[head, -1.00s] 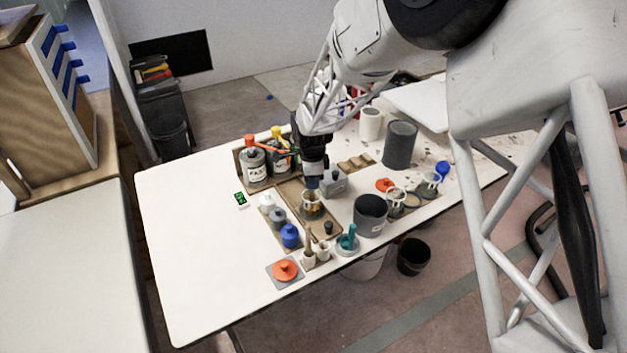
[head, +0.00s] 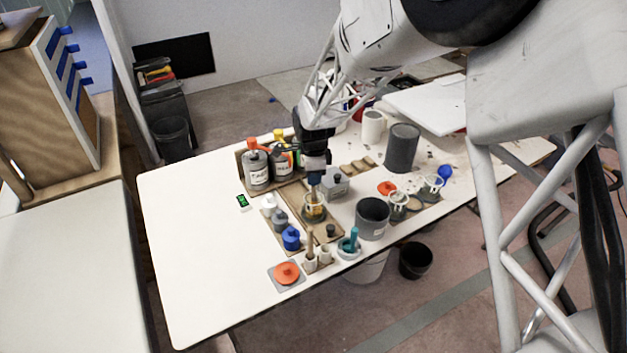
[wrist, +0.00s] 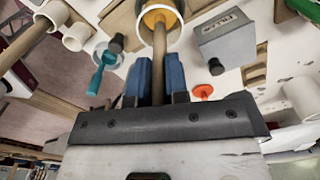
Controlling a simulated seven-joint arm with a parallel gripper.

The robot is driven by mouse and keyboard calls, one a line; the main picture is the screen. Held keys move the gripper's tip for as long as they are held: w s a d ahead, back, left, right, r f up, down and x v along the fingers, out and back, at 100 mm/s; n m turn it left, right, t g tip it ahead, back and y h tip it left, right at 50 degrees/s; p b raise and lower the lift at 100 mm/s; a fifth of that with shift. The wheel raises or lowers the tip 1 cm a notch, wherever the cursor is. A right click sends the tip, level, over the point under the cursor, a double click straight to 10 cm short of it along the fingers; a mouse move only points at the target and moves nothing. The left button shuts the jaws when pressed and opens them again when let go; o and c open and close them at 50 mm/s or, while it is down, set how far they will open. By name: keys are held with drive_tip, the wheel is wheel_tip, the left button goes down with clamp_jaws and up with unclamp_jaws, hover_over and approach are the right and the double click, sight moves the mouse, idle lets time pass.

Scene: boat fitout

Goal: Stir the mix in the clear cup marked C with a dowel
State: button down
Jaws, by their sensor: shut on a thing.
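A clear cup (head: 313,213) with amber mix stands on a brown board in the middle of the table; its letter is not readable. My gripper (head: 316,178) is above this cup, its blue fingers shut on a wooden dowel (wrist: 160,58). The dowel points down, and its lower end is inside the cup's mouth. The cup also shows in the wrist view (wrist: 176,36), with yellow-orange mix around the dowel. Whether the tip touches the bottom is hidden.
Close by stand a grey box-shaped can (head: 335,184), a dark grey bucket (head: 373,218), a blue-topped jar (head: 291,238) and a holder with another upright dowel (head: 310,245). Labelled bottles (head: 257,170) stand behind. The table's left part (head: 190,240) is clear.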

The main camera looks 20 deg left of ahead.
drive_tip(key=shift+r, duration=2.65)
